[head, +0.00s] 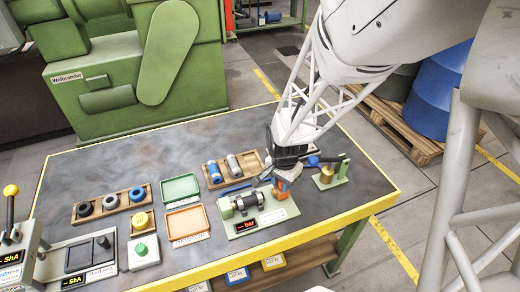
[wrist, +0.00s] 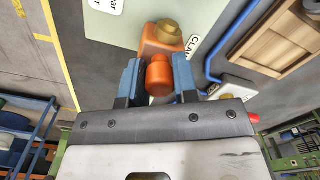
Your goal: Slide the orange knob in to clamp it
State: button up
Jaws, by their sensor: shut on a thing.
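In the wrist view the orange knob (wrist: 159,76) sits between the two blue fingers of my gripper (wrist: 159,82), which is shut on it. Beyond the knob is an orange block (wrist: 150,47) with a brass-coloured round part (wrist: 168,32) on it, beside a partly visible label starting "CLA". These sit on a pale green plate (wrist: 110,25). In the head view my gripper (head: 283,178) is at the right end of the green tester base (head: 262,222), which carries a dark cylindrical device (head: 250,203). The orange clamp (head: 281,187) shows just below my gripper, partly hidden by it.
A green stand (head: 330,180) with a brass cylinder and blue-knobbed lever stands close right of my gripper. A wooden tray (head: 232,171) with cylinders lies behind left. Green (head: 180,188) and orange (head: 187,222) trays are further left. The table's yellow edge (head: 350,213) is in front.

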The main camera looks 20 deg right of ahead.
jog(key=shift+a, duration=1.4)
jog(key=o, duration=0.7)
jog(key=shift+r, duration=0.2)
jog(key=shift+r, duration=2.1)
notch_tip(320, 180, up, 4)
